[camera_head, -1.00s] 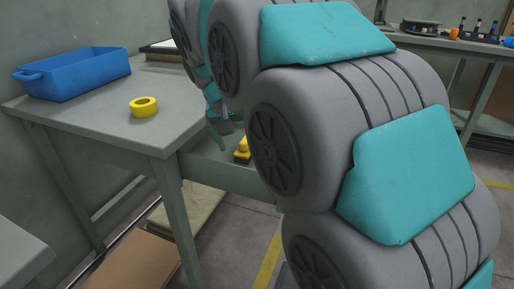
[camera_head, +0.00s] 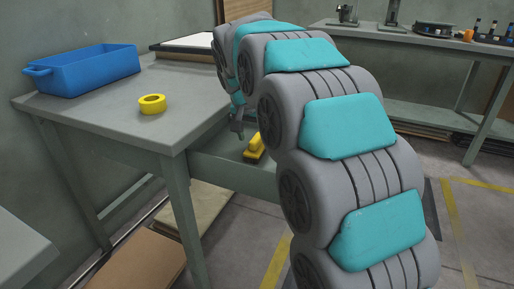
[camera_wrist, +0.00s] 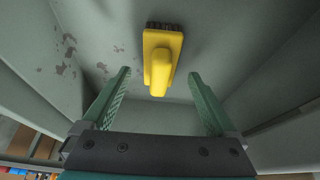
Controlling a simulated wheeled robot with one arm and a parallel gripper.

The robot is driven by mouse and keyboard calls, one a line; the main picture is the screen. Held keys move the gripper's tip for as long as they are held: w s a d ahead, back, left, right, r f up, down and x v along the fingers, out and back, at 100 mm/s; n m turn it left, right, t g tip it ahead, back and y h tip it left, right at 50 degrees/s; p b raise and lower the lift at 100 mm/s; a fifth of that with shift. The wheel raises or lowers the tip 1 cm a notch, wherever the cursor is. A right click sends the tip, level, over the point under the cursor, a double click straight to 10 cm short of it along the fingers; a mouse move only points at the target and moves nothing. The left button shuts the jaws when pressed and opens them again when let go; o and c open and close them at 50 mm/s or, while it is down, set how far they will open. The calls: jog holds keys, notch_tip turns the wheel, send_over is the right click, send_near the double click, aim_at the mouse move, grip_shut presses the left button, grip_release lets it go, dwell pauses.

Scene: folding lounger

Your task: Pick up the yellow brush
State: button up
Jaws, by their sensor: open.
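The yellow brush (camera_wrist: 161,58) lies on the grey surface below the table's top level, with dark bristles showing along its far end in the wrist view. In the head view the brush (camera_head: 254,147) is partly visible just left of my arm. My gripper (camera_wrist: 160,85) is open and empty, with its two green fingers on either side of the near end of the brush handle, apart from it. In the head view my gripper (camera_head: 238,127) shows small beside the brush, partly hidden by my arm.
A grey table (camera_head: 110,112) holds a blue bin (camera_head: 85,72) and a yellow tape roll (camera_head: 152,104). Grey walls flank the brush's surface in the wrist view. Another workbench (camera_head: 420,40) with equipment stands at the back right. Flat boards (camera_head: 135,262) lie below the table.

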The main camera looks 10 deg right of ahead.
aim_at(255, 138)
jog(key=x, duration=0.3)
jog(key=shift+f, duration=0.3)
jog(key=shift+c, duration=0.3)
grip_shut()
jog(key=shift+r, duration=0.1)
notch_tip(255, 138, up, 10)
jog(key=shift+f, duration=0.1)
dwell(0.6)
